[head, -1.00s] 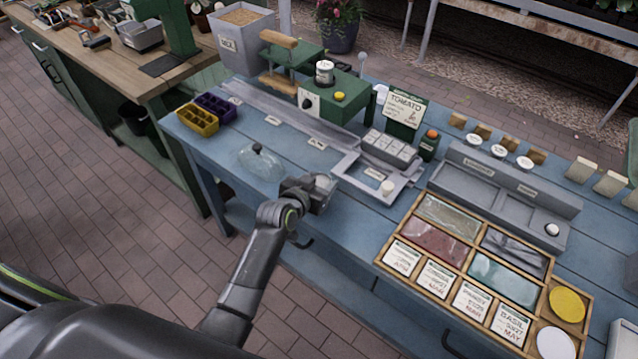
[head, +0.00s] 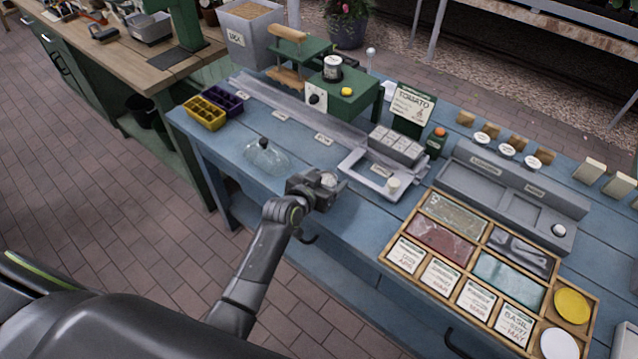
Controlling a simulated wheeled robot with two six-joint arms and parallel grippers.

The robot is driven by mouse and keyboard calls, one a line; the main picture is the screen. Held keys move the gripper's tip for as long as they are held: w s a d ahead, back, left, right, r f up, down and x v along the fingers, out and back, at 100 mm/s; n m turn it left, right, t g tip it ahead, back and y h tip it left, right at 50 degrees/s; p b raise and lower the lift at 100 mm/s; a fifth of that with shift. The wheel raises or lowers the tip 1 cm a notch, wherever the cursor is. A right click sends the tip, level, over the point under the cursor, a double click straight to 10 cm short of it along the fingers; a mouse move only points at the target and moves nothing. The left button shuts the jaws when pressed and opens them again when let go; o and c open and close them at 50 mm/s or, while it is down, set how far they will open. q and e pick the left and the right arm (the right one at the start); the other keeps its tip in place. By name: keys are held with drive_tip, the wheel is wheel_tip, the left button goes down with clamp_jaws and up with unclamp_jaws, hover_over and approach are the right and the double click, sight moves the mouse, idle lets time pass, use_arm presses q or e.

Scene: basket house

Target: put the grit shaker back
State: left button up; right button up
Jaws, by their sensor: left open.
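My left gripper (head: 325,186) is open, low over the front part of the blue bench (head: 225,158). A small pale, round-topped thing (head: 329,180) shows at its fingers; I cannot tell whether it is the grit shaker or whether it lies between the fingers. A dark green bottle with an orange cap (head: 436,143) stands beside the tomato sign, and a pale labelled jar (head: 332,68) is on the green machine. No readable label marks either as the grit shaker. My right gripper is out of view.
A clear dome with a black knob (head: 265,156) is left of the gripper. A grey frame tray (head: 360,176) with a small white cup (head: 393,184) is to the right. A wooden seed-packet box (head: 392,262) lies at the front right.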

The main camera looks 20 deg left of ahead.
use_arm(q)
drive_tip(key=b+v, duration=0.1)
drive_tip(key=v, duration=1.1)
drive_tip(key=shift+r, duration=0.2)
drive_tip(key=s+a+f+n+g+y, duration=0.15)
drive_tip(key=s+f, duration=0.25)
drive_tip(key=f, duration=0.5)
drive_tip(key=s+a+f+g, duration=0.2)
drive_tip(key=s+f, duration=0.1)
drive_tip(key=f, duration=0.7)
drive_tip(key=s+a+f+g+y, duration=0.15)
drive_tip(key=s+f, duration=0.25)
drive_tip(key=f, duration=0.5)
drive_tip(key=s+a+f+g, duration=0.2)
drive_tip(key=s+f, duration=0.3)
drive_tip(key=s, duration=0.5)
drive_tip(key=s+a+f+g, duration=0.2)
drive_tip(key=s+f, duration=0.4)
drive_tip(key=s, duration=0.4)
drive_tip(key=s+a+f+n+g, duration=0.1)
drive_tip(key=s+a+f+g, duration=0.1)
drive_tip(key=s+f, duration=0.4)
drive_tip(key=s+g, duration=0.1)
drive_tip(key=s, duration=0.3)
drive_tip(key=shift+f+y, duration=0.25)
drive_tip(key=shift+y, duration=0.05)
